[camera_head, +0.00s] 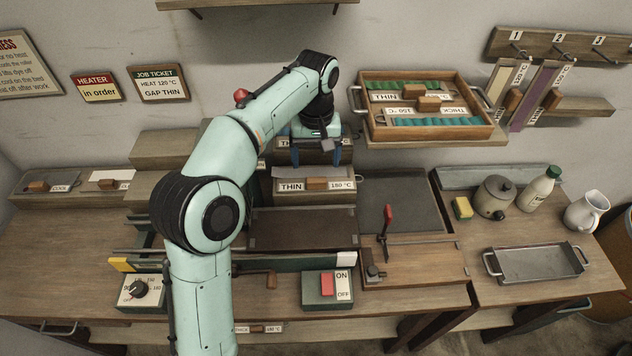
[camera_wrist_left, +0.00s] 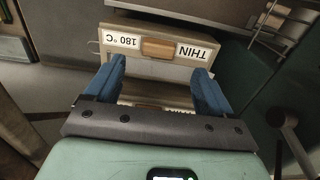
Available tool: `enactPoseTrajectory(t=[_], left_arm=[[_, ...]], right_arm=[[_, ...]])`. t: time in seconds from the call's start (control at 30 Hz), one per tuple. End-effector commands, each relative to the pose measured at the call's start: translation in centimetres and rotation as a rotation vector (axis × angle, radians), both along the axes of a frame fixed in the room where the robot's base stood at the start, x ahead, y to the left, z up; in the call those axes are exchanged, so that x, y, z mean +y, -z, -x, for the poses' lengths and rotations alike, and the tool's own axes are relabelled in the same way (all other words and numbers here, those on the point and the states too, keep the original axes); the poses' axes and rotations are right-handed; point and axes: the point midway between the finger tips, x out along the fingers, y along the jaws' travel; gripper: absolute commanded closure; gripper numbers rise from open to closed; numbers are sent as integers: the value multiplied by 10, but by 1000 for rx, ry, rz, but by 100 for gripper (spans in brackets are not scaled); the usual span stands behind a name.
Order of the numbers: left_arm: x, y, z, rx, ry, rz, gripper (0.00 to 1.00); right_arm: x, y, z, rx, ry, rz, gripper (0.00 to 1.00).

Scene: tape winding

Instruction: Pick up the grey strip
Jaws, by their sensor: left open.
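A piece with a wooden grip (camera_head: 317,184) and the labels THIN and 180 °C stands in the middle at the back of the bench. It also shows in the left wrist view (camera_wrist_left: 158,48). A grey surface (camera_head: 345,172) lies just behind its labels, which may be the grey strip; I cannot tell for certain. My left gripper (camera_head: 316,158) is open with blue fingers pointing down, just behind and above this piece. In the left wrist view its fingers (camera_wrist_left: 161,72) are apart, with a pale grey face of the piece between them. My right gripper is out of view.
A wooden tray (camera_head: 440,134) with green and teal strips stands at the back right. Beige and purple strips (camera_head: 541,98) hang from pegs. A red-handled lever (camera_head: 387,222), an ON/OFF switch box (camera_head: 318,303) and a metal tray (camera_head: 536,265) are nearer. My left arm hides part of the bench.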

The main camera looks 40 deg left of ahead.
Motion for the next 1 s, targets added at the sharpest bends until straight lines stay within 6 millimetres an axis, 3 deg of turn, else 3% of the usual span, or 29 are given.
enactPoseTrajectory(t=[0.27, 0.53, 0.87, 1.0], left_arm=[[1, 23, -2, 0, -1, 0, 17], [4, 62, -6, 1, 0, 1, 17], [4, 68, -7, -2, 0, 1, 17], [4, 67, -7, -2, 0, 1, 63]], right_arm=[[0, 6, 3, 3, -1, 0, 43], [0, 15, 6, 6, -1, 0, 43], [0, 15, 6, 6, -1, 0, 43], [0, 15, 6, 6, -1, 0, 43]])
